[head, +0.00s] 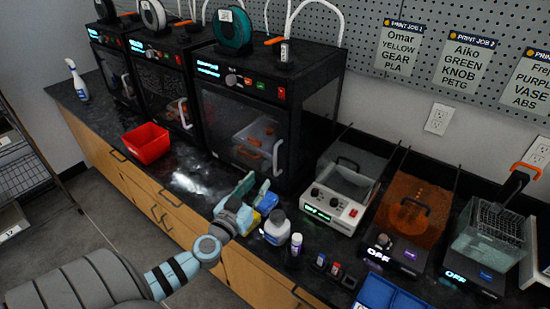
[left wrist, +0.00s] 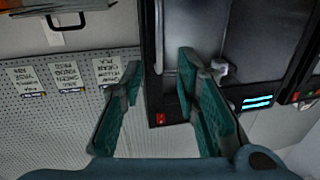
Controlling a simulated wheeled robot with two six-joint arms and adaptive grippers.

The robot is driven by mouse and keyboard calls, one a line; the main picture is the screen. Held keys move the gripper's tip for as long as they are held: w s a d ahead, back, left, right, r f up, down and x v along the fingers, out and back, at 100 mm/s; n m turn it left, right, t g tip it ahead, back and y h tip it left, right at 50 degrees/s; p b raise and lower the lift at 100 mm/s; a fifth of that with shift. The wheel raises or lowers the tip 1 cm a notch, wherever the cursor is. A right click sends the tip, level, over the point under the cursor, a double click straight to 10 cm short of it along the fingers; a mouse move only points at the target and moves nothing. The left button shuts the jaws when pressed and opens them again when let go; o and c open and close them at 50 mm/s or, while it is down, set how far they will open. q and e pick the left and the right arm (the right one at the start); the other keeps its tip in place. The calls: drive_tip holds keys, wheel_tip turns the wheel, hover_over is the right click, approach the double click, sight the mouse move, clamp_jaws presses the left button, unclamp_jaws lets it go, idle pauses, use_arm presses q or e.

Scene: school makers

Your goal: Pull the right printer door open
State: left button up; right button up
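The right printer (head: 297,118) is a black box with a glass front door (head: 232,125) that looks shut. A pale vertical handle (head: 277,158) is at the door's right edge. A white container with orange pieces shows behind the glass. My left gripper (head: 256,187) is open and empty, just in front of and below the handle. In the left wrist view, which looks upside down, the pale handle (left wrist: 158,38) lies between and beyond the open teal fingers (left wrist: 160,70). I cannot tell whether they touch it. My right gripper is in neither view.
A white bottle (head: 277,228) and a small vial (head: 296,243) stand near my left gripper. A red bin (head: 146,142) sits to the left. A grey-white machine (head: 334,205) stands right of the printer. The counter between bin and gripper is clear.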

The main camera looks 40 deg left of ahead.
sight(275, 161)
use_arm(q)
drive_tip(key=x, duration=1.2)
clamp_jaws()
